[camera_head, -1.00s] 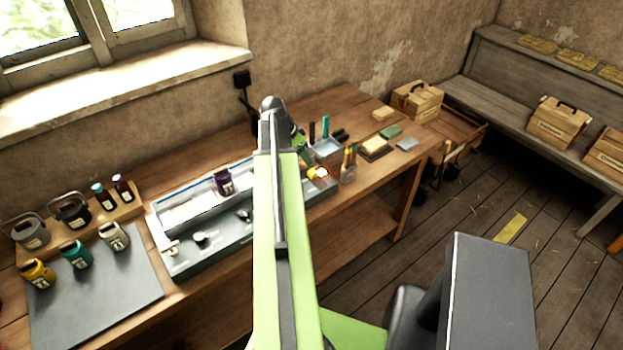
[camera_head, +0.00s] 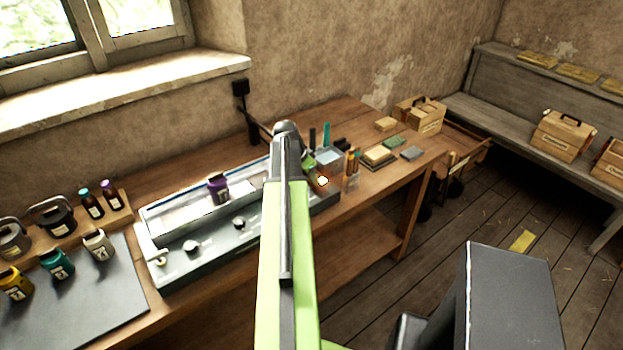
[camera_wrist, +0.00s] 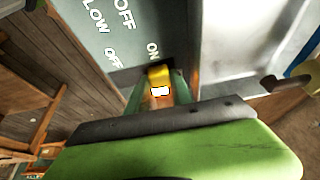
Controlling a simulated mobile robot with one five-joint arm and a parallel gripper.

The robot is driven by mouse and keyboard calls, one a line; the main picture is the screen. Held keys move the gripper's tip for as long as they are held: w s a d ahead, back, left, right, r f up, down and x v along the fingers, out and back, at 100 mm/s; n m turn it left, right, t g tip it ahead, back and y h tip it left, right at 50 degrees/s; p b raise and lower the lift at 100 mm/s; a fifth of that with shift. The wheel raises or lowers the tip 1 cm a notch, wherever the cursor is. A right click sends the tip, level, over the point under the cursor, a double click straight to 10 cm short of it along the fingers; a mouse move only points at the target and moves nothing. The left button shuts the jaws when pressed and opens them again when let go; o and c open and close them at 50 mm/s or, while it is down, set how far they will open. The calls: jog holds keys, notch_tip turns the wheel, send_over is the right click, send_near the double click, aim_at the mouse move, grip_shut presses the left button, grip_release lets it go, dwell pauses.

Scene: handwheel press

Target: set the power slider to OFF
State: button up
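The press's grey control panel (camera_head: 212,241) lies along the bench, with a white strip behind its dark knobs. In the wrist view the panel (camera_wrist: 108,22) shows printed words OFF, LOW and ON. The yellow slider (camera_wrist: 158,74) is beside the word ON, with OFF further left. A bright white patch sits in front of it. My gripper (camera_wrist: 158,98) is close to the slider, with narrow green parts on either side of it. Contact and finger gap cannot be made out. In the head view my arm hides the gripper's tip and part of the panel's right end.
Several jars and bottles stand left on the dark mat (camera_head: 75,310) and wooden rack. A glass with brushes (camera_head: 351,176) and small blocks are close right of the panel. The bench's front right corner is clear.

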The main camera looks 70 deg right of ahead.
grip_shut()
dwell(1.0)
